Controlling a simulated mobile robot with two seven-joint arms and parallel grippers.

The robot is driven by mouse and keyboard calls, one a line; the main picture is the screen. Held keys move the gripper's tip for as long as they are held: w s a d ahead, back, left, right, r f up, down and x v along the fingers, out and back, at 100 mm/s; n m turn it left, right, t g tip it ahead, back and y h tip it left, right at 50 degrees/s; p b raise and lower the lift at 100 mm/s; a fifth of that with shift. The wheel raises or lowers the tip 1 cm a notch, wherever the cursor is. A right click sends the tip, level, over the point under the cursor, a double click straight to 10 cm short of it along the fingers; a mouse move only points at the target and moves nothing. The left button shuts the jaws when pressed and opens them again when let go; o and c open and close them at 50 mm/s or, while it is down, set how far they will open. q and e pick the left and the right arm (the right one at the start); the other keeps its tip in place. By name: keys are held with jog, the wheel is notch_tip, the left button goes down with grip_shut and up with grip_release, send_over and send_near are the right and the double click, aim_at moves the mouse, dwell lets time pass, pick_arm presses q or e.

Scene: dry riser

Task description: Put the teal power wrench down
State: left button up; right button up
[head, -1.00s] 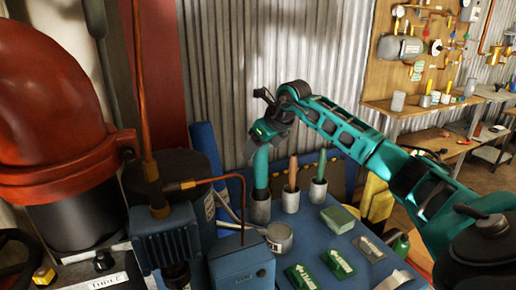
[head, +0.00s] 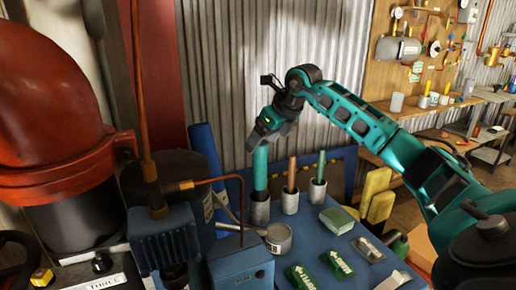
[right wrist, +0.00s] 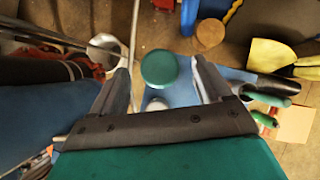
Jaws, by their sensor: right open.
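The teal power wrench (head: 260,170) stands upright in the leftmost metal cup (head: 260,212) on the blue bench. My right gripper (head: 257,144) is just above its top end in the head view. In the right wrist view, the wrench's round teal end (right wrist: 159,69) shows between the two spread fingers of my right gripper (right wrist: 163,80), with a gap on each side. The lower part of the wrench is hidden in the cup. My left gripper is not in view.
Two more cups hold a brown-handled tool (head: 291,175) and a green-handled tool (head: 320,168). A round tin (head: 278,238), a green block (head: 337,219) and green labelled plates (head: 338,264) lie nearby. A blue pump box (head: 241,267) and copper pipe stand left.

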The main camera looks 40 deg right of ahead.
jog(key=v, duration=0.7)
jog(key=shift+r, duration=0.2)
jog(key=shift+s, duration=0.15)
